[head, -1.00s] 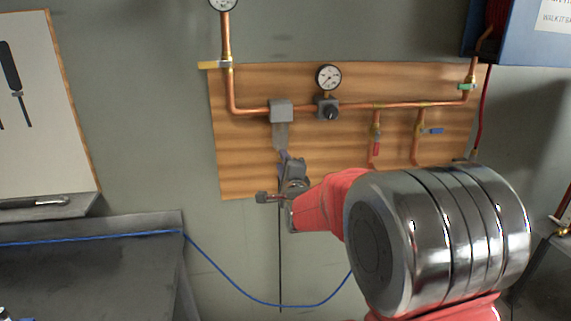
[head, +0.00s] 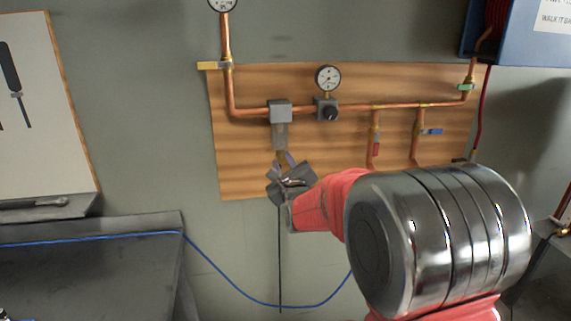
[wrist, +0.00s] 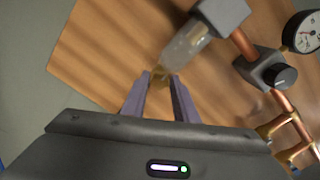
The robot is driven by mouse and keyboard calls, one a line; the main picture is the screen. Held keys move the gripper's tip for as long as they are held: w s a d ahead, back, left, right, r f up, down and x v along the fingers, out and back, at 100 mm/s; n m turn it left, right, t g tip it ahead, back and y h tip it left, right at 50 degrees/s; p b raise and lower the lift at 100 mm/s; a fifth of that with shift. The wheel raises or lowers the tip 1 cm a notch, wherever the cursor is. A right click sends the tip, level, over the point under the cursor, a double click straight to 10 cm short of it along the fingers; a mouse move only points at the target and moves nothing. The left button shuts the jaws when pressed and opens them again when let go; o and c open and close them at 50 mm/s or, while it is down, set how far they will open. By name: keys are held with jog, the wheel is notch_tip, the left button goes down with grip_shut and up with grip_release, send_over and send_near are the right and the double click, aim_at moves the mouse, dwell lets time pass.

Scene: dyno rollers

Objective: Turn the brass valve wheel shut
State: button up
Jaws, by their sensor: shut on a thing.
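The small brass valve wheel (wrist: 158,73) sits at the lower end of a clear-grey bowl (wrist: 187,45) under a grey block. My gripper (wrist: 161,84) has its two purple fingers on either side of the brass wheel, shut on it. The fingers and the gripper's dark body hide part of the wheel, so its turned position cannot be read. In the head view, the brass wheel (head: 281,156) shows small at the foot of the bowl (head: 280,136), with my gripper (head: 285,161) reaching it from below.
A wooden board (head: 245,150) carries copper pipe (head: 355,106), a dial gauge (head: 328,78), a dark knob (head: 329,112) and valves with red (head: 376,149) and blue (head: 434,131) handles to the right. A blue hose (head: 230,277) hangs below. A bench (head: 90,270) stands at left.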

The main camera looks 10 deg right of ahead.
jog(key=shift+d+f+m, duration=0.1)
jog(key=shift+f+m, duration=0.2)
jog(key=o, duration=1.1)
jog(key=shift+r, duration=0.15)
jog(key=shift+c, duration=0.2)
jog(key=shift+s+r, duration=0.1)
jog(key=shift+s, duration=0.05)
jog(key=s, duration=1.3)
jog(key=shift+s, duration=0.3)
